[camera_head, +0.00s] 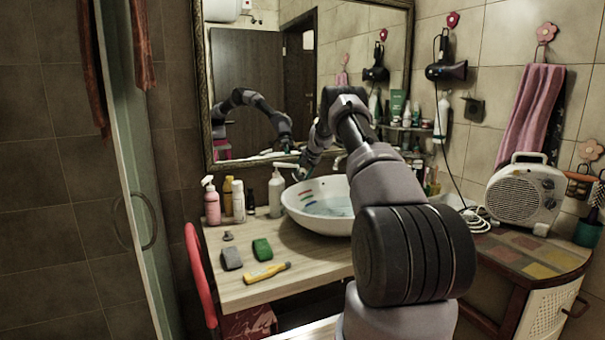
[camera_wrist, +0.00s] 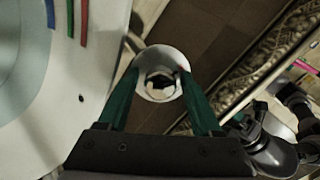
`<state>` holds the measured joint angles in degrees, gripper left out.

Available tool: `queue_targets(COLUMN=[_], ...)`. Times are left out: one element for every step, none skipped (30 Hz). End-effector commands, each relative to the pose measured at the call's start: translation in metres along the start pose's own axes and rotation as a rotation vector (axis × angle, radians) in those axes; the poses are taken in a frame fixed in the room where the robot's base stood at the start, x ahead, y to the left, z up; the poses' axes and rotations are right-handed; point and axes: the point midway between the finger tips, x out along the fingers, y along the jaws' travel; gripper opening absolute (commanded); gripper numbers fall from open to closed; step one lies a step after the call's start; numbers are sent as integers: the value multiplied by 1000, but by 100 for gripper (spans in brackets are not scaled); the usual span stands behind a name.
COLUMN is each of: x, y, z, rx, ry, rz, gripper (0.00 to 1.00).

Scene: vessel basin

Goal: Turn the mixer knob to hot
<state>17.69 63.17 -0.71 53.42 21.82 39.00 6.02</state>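The white basin (camera_head: 300,205) stands on the wooden counter, and its curved side fills the left of the wrist view (camera_wrist: 60,125). A small pale fitting (camera_head: 340,164) behind the basin looks like part of the mixer. My arm hides most of that area, and I cannot make out the knob or its setting. My gripper (camera_head: 301,173) is over the basin's back left edge, near the white pump bottle (camera_head: 277,192). In the wrist view its green fingers (camera_wrist: 159,78) are apart.
Several bottles, including a pink one (camera_head: 212,204), stand left of the basin. A green sponge (camera_head: 262,249) and a yellow tool (camera_head: 266,272) lie in front. The framed mirror (camera_head: 240,75) is close behind. A fan heater (camera_head: 525,195) stands at right.

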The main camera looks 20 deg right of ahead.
Motion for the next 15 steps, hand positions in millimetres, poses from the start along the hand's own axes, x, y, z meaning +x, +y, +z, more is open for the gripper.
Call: queue_targets(x=[0,0,0,0,0,0,0,0,-1,-1,-3,-6,-9,-12,-18], y=[0,0,0,0,0,0,0,0,0,-1,-1,-1,-1,-1,-1], z=[0,0,0,0,0,0,0,0,0,0,0,-1,-1,-1,-2], rx=[0,1,1,1,1,1,1,1,1,1,2,2,2,3,3], ry=[0,0,0,0,0,0,0,0,0,0,1,1,2,2,2], rz=[0,0,0,0,-1,-1,-1,-1,-1,-1,-1,-2,-2,-2,-2], gripper=[78,78,78,78,78,78,78,78,78,78,78,78,78,78,78])
